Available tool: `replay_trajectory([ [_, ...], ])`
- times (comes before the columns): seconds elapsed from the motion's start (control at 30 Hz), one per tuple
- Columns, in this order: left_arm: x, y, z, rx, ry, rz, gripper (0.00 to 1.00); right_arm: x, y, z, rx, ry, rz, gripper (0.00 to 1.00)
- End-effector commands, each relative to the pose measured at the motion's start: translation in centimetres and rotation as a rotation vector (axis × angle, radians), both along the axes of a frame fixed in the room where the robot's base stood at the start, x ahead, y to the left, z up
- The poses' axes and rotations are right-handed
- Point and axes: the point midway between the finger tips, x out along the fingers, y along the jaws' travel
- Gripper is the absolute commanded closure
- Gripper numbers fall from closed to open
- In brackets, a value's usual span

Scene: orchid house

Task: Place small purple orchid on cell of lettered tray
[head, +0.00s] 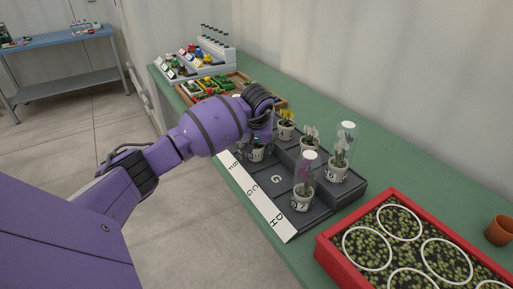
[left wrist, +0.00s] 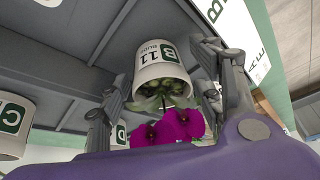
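My left gripper (head: 262,122) is over the far part of the dark lettered tray (head: 272,182). In the left wrist view its fingers (left wrist: 163,85) stand apart on both sides of a white pot (left wrist: 162,68) marked "11 B" with small purple orchid flowers (left wrist: 178,127). A narrow gap seems to show between pot and fingers. The pot (head: 257,154) stands on the tray in the head view, partly hidden by the gripper. My right gripper is not in view.
A purple orchid pot (head: 302,203) and a white orchid pot (head: 337,172), both with clear sleeves, stand on the tray's near part. More pots (head: 309,145) stand behind. A red planter (head: 335,255) is at the near right. A wooden crate (head: 240,78) lies beyond.

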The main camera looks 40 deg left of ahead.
Motion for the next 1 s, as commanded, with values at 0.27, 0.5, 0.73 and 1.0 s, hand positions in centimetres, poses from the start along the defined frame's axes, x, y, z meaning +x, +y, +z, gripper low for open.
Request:
replay_trajectory([
  [0.27, 0.0, -0.1, 0.6, -0.003, -0.002, 0.001, 0.40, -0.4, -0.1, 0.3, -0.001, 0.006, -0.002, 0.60],
  [0.5, -1.3, -0.9, 4.5, 0.004, -0.005, -0.002, 0.40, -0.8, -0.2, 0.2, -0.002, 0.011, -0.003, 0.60],
  [0.73, -2.9, -2.1, 8.8, 0.003, -0.003, -0.002, 0.40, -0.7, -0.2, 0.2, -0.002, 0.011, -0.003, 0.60],
  [1.0, -3.8, -2.8, 11.2, 0.000, 0.000, 0.001, 0.40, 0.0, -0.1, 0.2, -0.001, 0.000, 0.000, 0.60],
])
